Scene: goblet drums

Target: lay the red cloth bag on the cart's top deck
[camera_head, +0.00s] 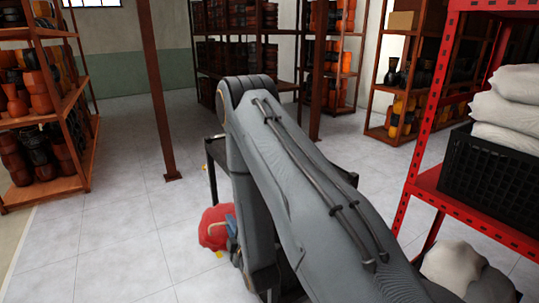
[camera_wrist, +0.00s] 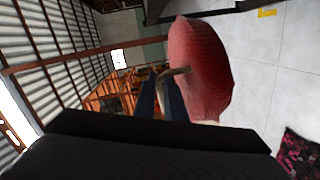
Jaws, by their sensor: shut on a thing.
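The red cloth bag (camera_head: 215,226) shows left of my arm in the head view, partly hidden behind it. In the wrist view the bag (camera_wrist: 203,62) hangs at the fingertips, with a brown strap or tie at its neck. My gripper (camera_wrist: 172,84) has blue fingers and is shut on the bag by this neck. In the head view my gripper (camera_head: 232,232) is mostly hidden by my arm. A dark frame with a black post (camera_head: 212,186), which looks like the cart, stands behind my arm. Its top deck is largely hidden, so I cannot tell the bag's height over it.
A red rack (camera_head: 423,150) with a black crate (camera_head: 490,180) of white sacks stands close on the right. A wooden shelf (camera_head: 60,110) of drums is at the left. A brown post (camera_head: 160,110) stands mid-floor. A patterned dark-pink thing (camera_wrist: 300,152) lies low right in the wrist view.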

